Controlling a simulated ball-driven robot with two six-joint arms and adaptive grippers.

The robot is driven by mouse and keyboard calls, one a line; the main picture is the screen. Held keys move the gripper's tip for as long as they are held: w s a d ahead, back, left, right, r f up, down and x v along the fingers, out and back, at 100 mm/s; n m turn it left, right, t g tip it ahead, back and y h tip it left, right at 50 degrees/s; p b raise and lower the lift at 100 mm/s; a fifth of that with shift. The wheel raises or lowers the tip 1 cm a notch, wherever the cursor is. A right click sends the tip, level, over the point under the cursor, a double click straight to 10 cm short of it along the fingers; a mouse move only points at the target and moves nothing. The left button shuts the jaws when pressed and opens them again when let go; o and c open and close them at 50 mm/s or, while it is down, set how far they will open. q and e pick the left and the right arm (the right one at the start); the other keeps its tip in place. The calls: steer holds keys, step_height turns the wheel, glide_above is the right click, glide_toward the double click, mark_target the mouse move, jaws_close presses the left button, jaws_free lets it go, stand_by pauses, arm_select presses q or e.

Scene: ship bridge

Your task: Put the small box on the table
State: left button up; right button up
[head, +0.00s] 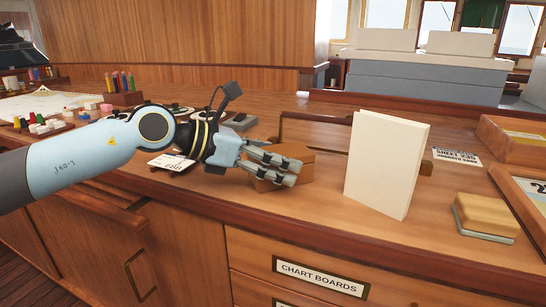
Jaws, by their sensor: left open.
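A small brown box (298,152) sits on the wooden chart table (330,235), near its front edge. My left gripper (290,172) reaches in from the left, with its fingers in front of and beside the box. The fingers are apart, and they hide part of the box's front and left side. I cannot tell whether they touch it. My right gripper is not in view.
A white upright book or board (385,165) stands right of the box. A yellowish block (485,215) lies farther right. Pens in a holder (122,95) and small coloured pieces are at the left. Bare tabletop lies in front of the box.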

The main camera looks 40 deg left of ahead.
arm_select(q)
steer(key=shift+r, duration=0.15)
steer(key=p+v, duration=0.5)
steer(key=v, duration=0.3)
steer(key=shift+s+a+r, duration=0.1)
steer(key=shift+s+a, duration=0.15)
steer(key=shift+s, duration=0.05)
steer(key=shift+p+v, duration=1.1)
steer(key=shift+p, duration=0.15)
steer(key=shift+s+a+r+p, duration=0.15)
steer(key=shift+s+a+p, duration=0.05)
steer(key=shift+s+p, duration=0.25)
